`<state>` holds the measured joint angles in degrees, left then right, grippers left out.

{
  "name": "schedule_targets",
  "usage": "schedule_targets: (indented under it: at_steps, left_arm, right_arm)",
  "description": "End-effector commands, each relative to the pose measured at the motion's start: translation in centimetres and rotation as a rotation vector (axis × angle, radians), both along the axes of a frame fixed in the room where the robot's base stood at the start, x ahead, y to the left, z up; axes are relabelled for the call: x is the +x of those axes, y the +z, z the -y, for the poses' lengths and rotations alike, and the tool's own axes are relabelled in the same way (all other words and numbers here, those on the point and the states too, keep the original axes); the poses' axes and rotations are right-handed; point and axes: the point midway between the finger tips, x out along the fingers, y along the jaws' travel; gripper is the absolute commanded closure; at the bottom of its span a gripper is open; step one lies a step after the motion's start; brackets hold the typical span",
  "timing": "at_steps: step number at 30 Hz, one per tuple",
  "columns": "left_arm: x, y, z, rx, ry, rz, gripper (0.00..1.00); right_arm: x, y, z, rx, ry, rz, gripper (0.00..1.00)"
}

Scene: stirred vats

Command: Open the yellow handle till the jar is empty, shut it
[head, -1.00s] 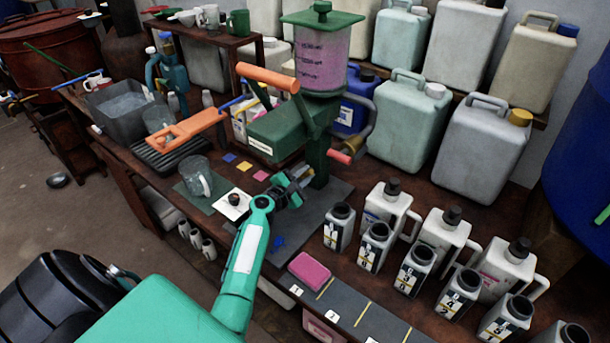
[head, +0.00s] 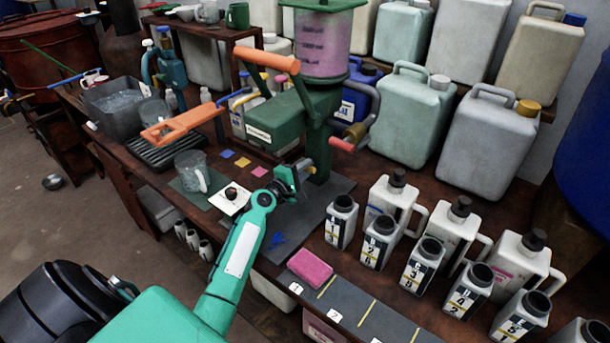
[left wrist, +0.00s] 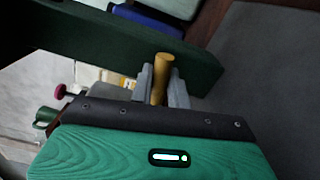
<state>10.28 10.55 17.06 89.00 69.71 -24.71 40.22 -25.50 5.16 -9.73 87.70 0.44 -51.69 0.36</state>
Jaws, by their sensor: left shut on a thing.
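The clear jar (head: 325,45) stands on top of the green dispenser (head: 280,122) and looks pink through its marked wall; its lid is cut off by the top edge. The yellow handle (left wrist: 160,78) shows in the left wrist view as a short peg against a dark green bar. My left gripper (left wrist: 162,88) is shut on it, one finger on each side. In the head view my left gripper (head: 303,172) is beside the dispenser's post, and the yellow handle cannot be made out there. My right gripper is out of view.
A clear mug (head: 192,172) stands on a green mat to the left. A pink sponge (head: 310,267) and several numbered bottles (head: 380,243) stand to the right.

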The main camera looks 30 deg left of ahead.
Motion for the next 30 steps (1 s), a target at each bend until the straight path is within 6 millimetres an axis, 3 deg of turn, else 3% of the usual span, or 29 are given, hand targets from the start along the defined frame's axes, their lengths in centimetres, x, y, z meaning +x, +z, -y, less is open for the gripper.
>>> schedule_targets:
  at_steps: [12,30]
  left_arm:
    - [0.0,-0.1,0.1,0.391,-0.003,0.034,1.0]
    - [0.0,0.0,0.0,0.755,0.0,0.061,0.92]
  right_arm:
    - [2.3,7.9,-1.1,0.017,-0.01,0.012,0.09]
    - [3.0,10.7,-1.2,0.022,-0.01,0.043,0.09]
